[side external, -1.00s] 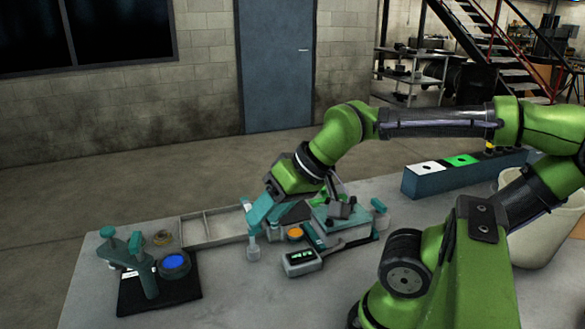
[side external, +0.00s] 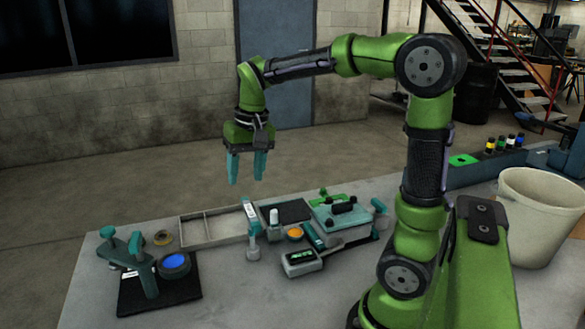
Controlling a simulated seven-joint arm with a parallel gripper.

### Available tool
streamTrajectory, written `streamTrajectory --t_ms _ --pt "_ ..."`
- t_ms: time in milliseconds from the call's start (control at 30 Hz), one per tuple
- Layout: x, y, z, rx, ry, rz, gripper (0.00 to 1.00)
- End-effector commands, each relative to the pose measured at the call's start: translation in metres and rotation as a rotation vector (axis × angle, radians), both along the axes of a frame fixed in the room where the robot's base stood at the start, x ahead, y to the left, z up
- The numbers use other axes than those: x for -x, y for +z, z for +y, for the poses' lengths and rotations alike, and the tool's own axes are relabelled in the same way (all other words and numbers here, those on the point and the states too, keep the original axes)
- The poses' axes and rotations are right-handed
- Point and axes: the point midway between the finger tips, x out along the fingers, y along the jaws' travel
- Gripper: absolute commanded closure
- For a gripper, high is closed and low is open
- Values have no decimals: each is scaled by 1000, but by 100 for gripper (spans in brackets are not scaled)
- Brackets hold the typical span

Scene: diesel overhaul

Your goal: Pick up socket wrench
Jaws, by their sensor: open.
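I cannot tell for certain which tool is the socket wrench. A small upright tool (side external: 252,230) with a teal body, a white label and a grey lower end stands in front of the divided tray. A dark bar with a teal handle (side external: 313,237) lies to its right, beside a box with a lit display (side external: 301,262). My gripper (side external: 247,182) is open and empty. Its two teal fingers point down, well above the bench and the tray.
An empty divided tray (side external: 212,226) lies at the back of the bench (side external: 230,295). A teal fixture on a black plate (side external: 160,297) stands at the left. A teal block (side external: 340,214) and a cream bucket (side external: 541,215) are to the right. The front middle is clear.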

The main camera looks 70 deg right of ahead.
Motion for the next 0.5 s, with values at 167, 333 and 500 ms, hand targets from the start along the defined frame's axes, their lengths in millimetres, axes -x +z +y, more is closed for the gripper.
streamTrajectory --t_ms 167,333,500 --pt "-21 11 -32 27 -113 127 49" --pt "-15 19 -31 19 -147 160 49" --pt "-13 -9 -30 13 -148 166 49"
